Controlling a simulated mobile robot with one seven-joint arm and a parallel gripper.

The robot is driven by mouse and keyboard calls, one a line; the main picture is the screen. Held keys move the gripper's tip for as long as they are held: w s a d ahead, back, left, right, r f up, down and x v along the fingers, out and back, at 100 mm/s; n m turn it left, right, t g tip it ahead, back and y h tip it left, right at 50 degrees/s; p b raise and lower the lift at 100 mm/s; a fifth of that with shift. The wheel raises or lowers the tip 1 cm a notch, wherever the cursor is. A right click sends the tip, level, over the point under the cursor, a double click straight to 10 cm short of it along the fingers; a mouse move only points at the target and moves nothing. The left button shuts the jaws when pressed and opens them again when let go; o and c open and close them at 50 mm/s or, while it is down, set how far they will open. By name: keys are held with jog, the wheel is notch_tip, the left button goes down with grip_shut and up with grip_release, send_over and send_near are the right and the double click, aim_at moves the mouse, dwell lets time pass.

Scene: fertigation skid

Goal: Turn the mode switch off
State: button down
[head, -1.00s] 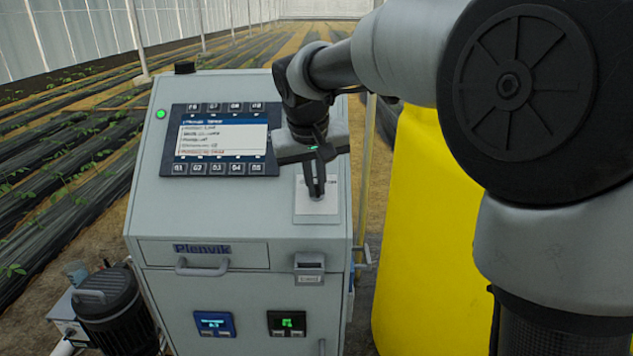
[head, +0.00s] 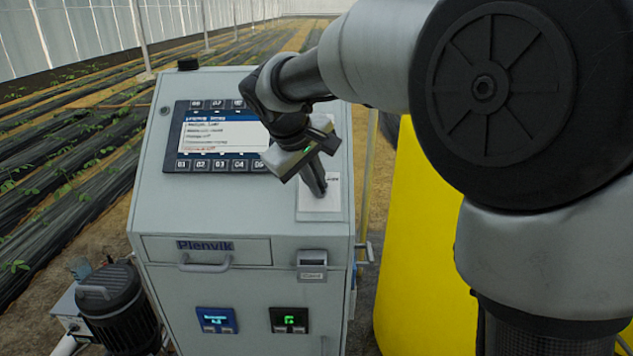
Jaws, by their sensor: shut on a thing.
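The mode switch's pale label plate (head: 318,205) is at the right of the grey cabinet's sloped top, beside the display. My gripper (head: 319,191) reaches down over the plate with its fingers closed together on the mode switch. The fingers hide the switch knob, so I cannot read its pointer. The gripper body is turned at an angle to the cabinet. A small indicator lamp (head: 165,111) at the display's upper left looks dark.
The display panel (head: 218,137) is lit, its right edge partly covered by my arm. A yellow tank (head: 410,240) stands close on the right. A drawer (head: 205,251) and two small meters are on the cabinet front. A motor pump (head: 115,310) stands at lower left.

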jog(key=shift+s+f, duration=0.1)
jog(key=shift+f, duration=0.15)
jog(key=c, duration=1.9)
grip_release()
jog(key=shift+c, duration=0.2)
jog(key=shift+o, duration=0.2)
jog(key=shift+d, duration=0.1)
jog(key=shift+r, duration=0.2)
jog(key=v, duration=1.7)
jog(key=shift+p, duration=0.3)
jog(key=shift+r, duration=0.1)
